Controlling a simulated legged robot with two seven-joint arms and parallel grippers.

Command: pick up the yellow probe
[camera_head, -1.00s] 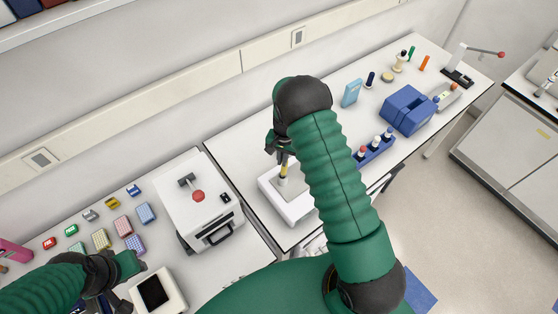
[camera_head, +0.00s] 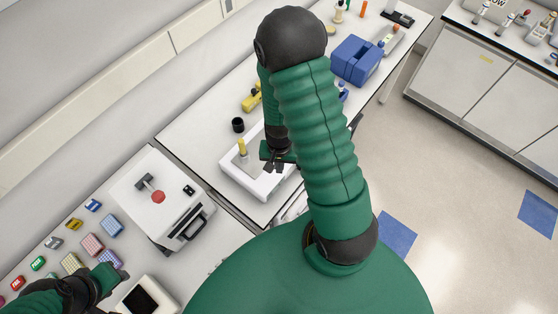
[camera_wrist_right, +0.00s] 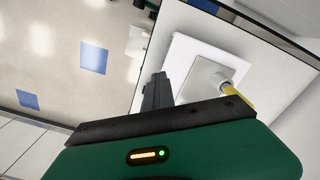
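The yellow probe (camera_head: 241,147) stands upright on a white device (camera_head: 236,178) near the front of the bench. In the right wrist view the probe (camera_wrist_right: 238,94) sits in a pale round socket, its end partly covered by my gripper body. My right gripper (camera_head: 274,166) is to the right of the probe, apart from it, over the white device. Its dark finger part (camera_wrist_right: 157,92) shows in the wrist view with nothing in it; whether the fingers are apart is unclear. My left gripper (camera_head: 108,290) is at lower left, its fingers hard to make out.
A black cup (camera_head: 238,125) and another yellow object (camera_head: 252,97) stand behind the white device. A white thermal cycler (camera_head: 165,200) with a red knob is to the left. Coloured racks (camera_head: 92,244) lie further left. A blue box (camera_head: 357,60) stands at the back right.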

